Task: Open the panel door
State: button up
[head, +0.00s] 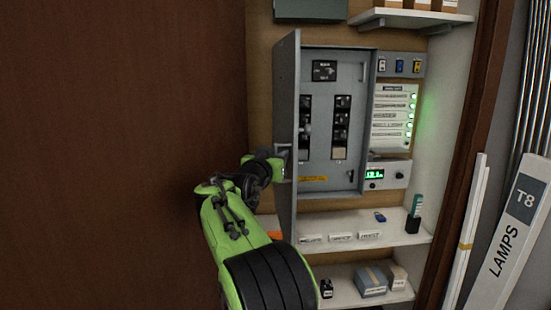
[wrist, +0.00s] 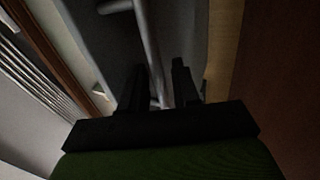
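The grey panel door (head: 286,130) stands swung out from the left side of the electrical panel (head: 335,180). I see it nearly edge-on, and the breakers inside are exposed. My gripper (head: 283,160) is at the door's outer face, by a small handle or latch at mid height. In the wrist view, a grey bar (wrist: 147,35), likely the door's handle, runs between the two dark fingers of my gripper (wrist: 162,75). The fingers stand apart on either side of it. The picture is too dark to tell whether they press on it.
A lower shelf (head: 350,296) holds more boxes. Green-lit modules (head: 393,120) are right of the panel. A lamp carton (head: 510,245) leans at the far right. A brown wall (head: 110,120) fills the left.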

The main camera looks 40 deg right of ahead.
jog(key=shift+f, duration=0.1)
jog(key=b+v, duration=0.6)
jog(key=v, duration=0.9)
jog(key=shift+s+a, duration=0.25)
jog(key=shift+s, duration=0.05)
jog(key=s+a+f+n+g+y, duration=0.2)
jog(key=s+a+f+n+y, duration=0.25)
jog(key=s+f, duration=0.45)
jog(key=s+a+f+n+g+y, duration=0.1)
jog(key=s+a+f+n+y, duration=0.2)
jog(key=s+a+f+y, duration=0.45)
jog(key=s+a+f+n+g+y, duration=0.2)
jog(key=s+a+f+n+y, duration=0.15)
jog(key=s+f, duration=0.7)
notch_tip(320, 180, up, 13)
jog(key=w+d+p, duration=0.1)
jog(key=p, duration=1.2)
jog(key=shift+r+t, duration=0.15)
jog(key=shift+t, duration=0.15)
